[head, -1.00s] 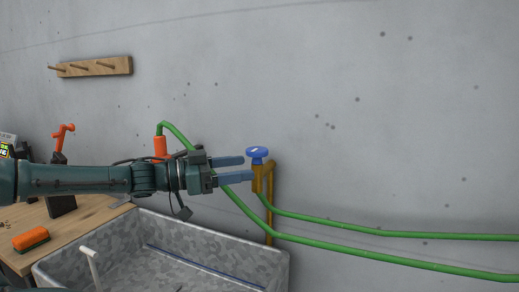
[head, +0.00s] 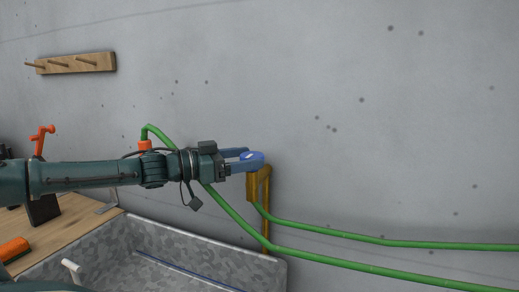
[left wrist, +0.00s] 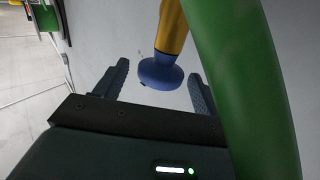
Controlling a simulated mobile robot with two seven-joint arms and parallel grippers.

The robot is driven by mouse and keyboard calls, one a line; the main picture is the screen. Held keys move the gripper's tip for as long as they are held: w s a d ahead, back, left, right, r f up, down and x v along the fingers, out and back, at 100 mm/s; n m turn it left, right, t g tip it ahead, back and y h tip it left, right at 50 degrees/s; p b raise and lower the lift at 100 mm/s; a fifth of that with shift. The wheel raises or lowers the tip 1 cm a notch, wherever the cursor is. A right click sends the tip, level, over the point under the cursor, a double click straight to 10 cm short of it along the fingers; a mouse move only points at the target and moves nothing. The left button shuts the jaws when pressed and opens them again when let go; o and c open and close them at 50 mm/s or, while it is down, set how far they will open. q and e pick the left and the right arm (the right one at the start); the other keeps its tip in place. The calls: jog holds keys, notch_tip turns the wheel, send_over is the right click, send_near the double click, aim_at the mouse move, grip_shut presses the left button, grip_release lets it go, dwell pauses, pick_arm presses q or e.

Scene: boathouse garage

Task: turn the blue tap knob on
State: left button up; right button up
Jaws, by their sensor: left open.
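The blue tap knob (head: 250,156) sits on top of a brass-coloured tap (head: 258,184) by the grey wall. My left gripper (head: 248,160) is open, its fingers level with the knob and on either side of it in the head view; the near finger hides part of it. In the left wrist view the blue knob (left wrist: 160,73) lies between the two open fingertips (left wrist: 157,75), nearer their ends. I cannot tell whether either finger touches it. My right gripper is not in view.
A green hose (head: 340,278) runs from the tap area to the right, and it passes close beside the gripper in the left wrist view (left wrist: 238,80). A grey speckled basin (head: 205,250) stands below. A wooden bench (head: 65,228) and peg rail (head: 75,63) are at left.

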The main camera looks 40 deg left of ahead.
aim_at(260, 153)
pick_arm(q)
jog(key=x, duration=0.1)
jog(key=p+x, duration=0.1)
jog(key=shift+w+d+r, duration=0.15)
jog(key=shift+w+r, duration=0.05)
jog(key=shift+r, duration=0.05)
jog(key=shift+w+d+f+p, duration=0.2)
jog(key=shift+w+d+p, duration=0.1)
jog(key=shift+w+p, duration=0.3)
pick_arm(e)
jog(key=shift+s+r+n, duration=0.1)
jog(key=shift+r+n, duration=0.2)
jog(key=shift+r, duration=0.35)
pick_arm(q)
jog(key=shift+c, duration=0.6)
